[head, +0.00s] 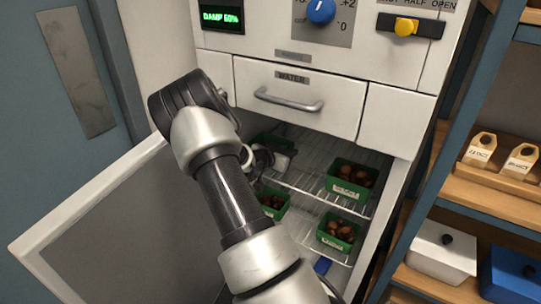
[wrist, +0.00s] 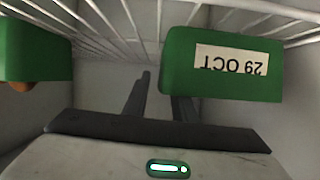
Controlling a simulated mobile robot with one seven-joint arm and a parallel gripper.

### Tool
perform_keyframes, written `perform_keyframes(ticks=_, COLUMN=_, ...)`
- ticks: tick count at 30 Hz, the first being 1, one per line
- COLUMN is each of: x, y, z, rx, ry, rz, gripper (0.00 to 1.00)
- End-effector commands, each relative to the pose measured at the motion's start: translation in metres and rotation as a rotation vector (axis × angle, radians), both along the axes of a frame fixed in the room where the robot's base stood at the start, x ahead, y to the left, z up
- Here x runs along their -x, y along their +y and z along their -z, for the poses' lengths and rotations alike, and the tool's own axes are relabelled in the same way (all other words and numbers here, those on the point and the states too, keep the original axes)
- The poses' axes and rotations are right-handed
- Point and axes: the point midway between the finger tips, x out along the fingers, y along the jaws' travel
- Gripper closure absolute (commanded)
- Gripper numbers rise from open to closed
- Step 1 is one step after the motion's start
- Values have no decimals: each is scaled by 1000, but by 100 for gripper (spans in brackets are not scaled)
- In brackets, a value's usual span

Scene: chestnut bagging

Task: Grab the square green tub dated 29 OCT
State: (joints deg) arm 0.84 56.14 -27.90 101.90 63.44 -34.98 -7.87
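The green tub labelled 29 OCT (wrist: 225,92) fills the upper right of the wrist view, with its label upside down. My gripper (wrist: 163,90) is open there, its two dark fingers apart. The left finger is in the gap just left of the tub, and the tub hides the tip of the right finger. I cannot tell whether either finger touches the tub. In the head view my gripper (head: 260,160) is inside the open cabinet at the upper shelf, partly hidden by my arm. A dark green tub (head: 266,139) shows behind it; its label is hidden.
Other green tubs of chestnuts stand on the upper shelf's right (head: 349,189) and on the lower shelf (head: 335,242) (head: 270,210). Another tub (wrist: 35,55) is at left in the wrist view. The water drawer (head: 292,105) is above, the open door (head: 110,220) at left.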

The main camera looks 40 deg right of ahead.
Motion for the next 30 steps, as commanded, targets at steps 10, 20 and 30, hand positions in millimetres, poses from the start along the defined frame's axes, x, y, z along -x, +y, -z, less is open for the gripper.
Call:
perform_keyframes(ticks=10, x=0, y=0, z=0, rx=0, ry=-1, rz=0, gripper=100)
perform_keyframes(ticks=20, x=0, y=0, z=0, rx=0, ry=-1, rz=0, gripper=100)
perform_keyframes(ticks=30, x=0, y=0, z=0, rx=0, ry=-1, rz=0, gripper=100)
